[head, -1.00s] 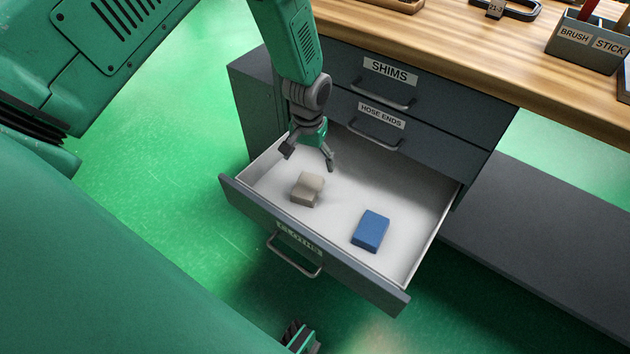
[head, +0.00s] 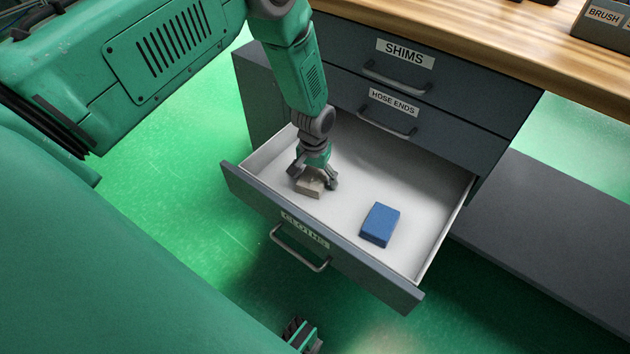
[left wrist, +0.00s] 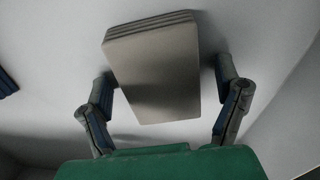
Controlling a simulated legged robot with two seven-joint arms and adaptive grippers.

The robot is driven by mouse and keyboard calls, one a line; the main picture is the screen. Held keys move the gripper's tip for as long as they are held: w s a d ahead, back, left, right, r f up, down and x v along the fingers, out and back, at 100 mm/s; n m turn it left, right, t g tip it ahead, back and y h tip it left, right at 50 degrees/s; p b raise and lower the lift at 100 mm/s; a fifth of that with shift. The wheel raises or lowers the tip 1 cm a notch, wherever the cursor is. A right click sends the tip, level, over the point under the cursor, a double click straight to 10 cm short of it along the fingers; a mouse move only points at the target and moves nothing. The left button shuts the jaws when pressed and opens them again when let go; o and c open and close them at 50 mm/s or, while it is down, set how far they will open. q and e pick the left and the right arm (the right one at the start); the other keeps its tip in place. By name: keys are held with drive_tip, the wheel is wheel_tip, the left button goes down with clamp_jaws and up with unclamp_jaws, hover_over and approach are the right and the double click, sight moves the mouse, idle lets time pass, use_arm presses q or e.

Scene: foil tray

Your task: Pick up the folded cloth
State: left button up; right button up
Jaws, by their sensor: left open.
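The folded cloth (head: 309,190) is a small grey-beige layered block in the open drawer, near its left front part. It shows large in the left wrist view (left wrist: 155,75), with its stacked folds along the top edge. My left gripper (head: 313,180) points down over it, with its fingers open on either side of the cloth. In the left wrist view the cloth lies between the two fingers (left wrist: 165,78), with its far end reaching past them. I cannot tell whether the fingers touch it. The gripper hides part of the cloth in the head view.
The open drawer (head: 350,175) has a white inside and raised walls. A blue block (head: 380,224) lies to the right of the cloth. Closed drawers labelled SHIMS (head: 405,54) and HOSE ENDS (head: 393,102) stand above, under a wooden top (head: 480,45).

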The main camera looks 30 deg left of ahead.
sight(314, 175)
use_arm(q)
drive_tip(key=shift+a, duration=0.2)
drive_tip(key=c, duration=1)
drive_tip(key=shift+d, duration=0.1)
drive_tip(key=shift+c, duration=1)
drive_tip(key=shift+d+r, duration=0.25)
drive_tip(key=shift+d, duration=0.05)
drive_tip(key=r+p, duration=0.3)
drive_tip(key=r, duration=0.6)
drive_tip(key=shift+a+r, duration=0.1)
drive_tip(key=shift+a, duration=0.1)
drive_tip(key=shift+d+r+p, duration=0.1)
drive_tip(key=shift+r+p, duration=0.25)
use_arm(e)
wheel_tip(314, 175, up, 4)
drive_tip(key=shift+f, duration=0.15)
